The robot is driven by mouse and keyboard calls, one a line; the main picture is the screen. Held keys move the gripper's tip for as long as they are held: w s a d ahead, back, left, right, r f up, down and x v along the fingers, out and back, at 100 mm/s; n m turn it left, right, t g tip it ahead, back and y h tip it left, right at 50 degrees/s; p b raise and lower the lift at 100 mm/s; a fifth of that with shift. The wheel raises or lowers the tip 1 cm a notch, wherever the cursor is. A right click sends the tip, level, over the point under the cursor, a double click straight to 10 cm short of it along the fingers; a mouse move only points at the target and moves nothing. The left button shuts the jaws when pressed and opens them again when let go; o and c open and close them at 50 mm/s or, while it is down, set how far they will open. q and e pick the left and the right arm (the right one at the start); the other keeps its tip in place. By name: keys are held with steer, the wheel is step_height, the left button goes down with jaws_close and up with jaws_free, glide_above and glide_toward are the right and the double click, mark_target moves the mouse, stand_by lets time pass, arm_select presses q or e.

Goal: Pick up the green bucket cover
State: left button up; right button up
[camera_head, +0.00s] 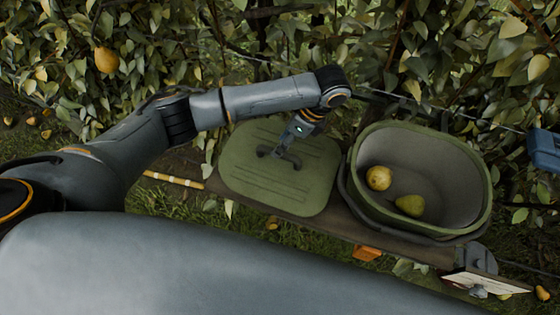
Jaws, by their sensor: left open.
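The green bucket cover (250,187) is a flat, rounded square lid. It lies on a narrow brown board, left of the green bucket (359,205). My left gripper (278,160) is over the middle of the cover with its fingers apart, pointing down at it. I cannot tell whether the fingers touch the cover or its handle, as the gripper hides that spot. The bucket is open and holds a yellow pear (378,178) and a green pear (410,205). My right gripper is not in view.
Leafy branches crowd the back, with a pear (106,60) hanging at upper left. A blue object (544,150) is at the right edge. An orange object (366,253) and a white sheet (488,283) are near the board's front. Fallen pears lie on the grass.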

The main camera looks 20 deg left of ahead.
arm_select(q)
steer(key=shift+p+x, duration=0.35)
steer(key=shift+x, duration=2)
steer(key=shift+s+d, duration=0.15)
jaws_close()
